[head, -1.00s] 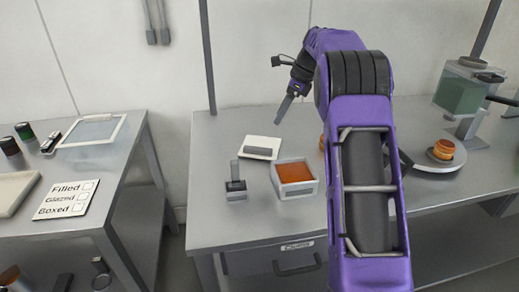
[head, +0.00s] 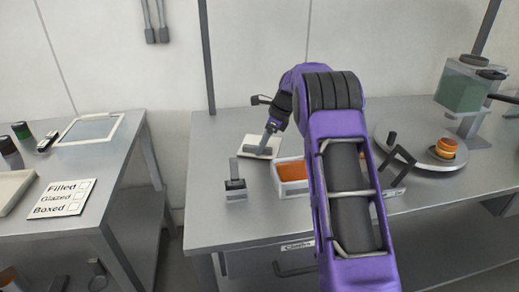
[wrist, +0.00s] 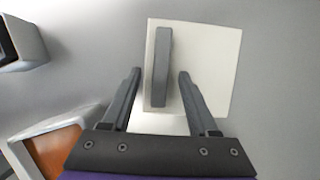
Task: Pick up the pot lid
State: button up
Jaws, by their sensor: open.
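The pot lid (head: 247,145) is a flat white square with a raised grey bar handle. It lies on the metal table, partly hidden by my gripper (head: 265,148) in the head view. In the wrist view the lid (wrist: 208,55) is ahead, and its handle (wrist: 161,65) runs lengthwise between my fingers. My gripper (wrist: 160,74) is open, with one fingertip on each side of the handle's near half and gaps on both sides. I cannot tell the height of the tips. An open white pot (head: 291,189) with orange filling stands nearer, partly behind my arm.
A small dark block with an upright grey bar (head: 236,190) stands left of the pot. A round plate (head: 428,160) with a filled bun (head: 446,147) and a greenish dispenser (head: 461,93) are at right.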

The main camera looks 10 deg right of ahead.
jog(key=shift+f, duration=0.1)
grip_shut()
dwell(0.4)
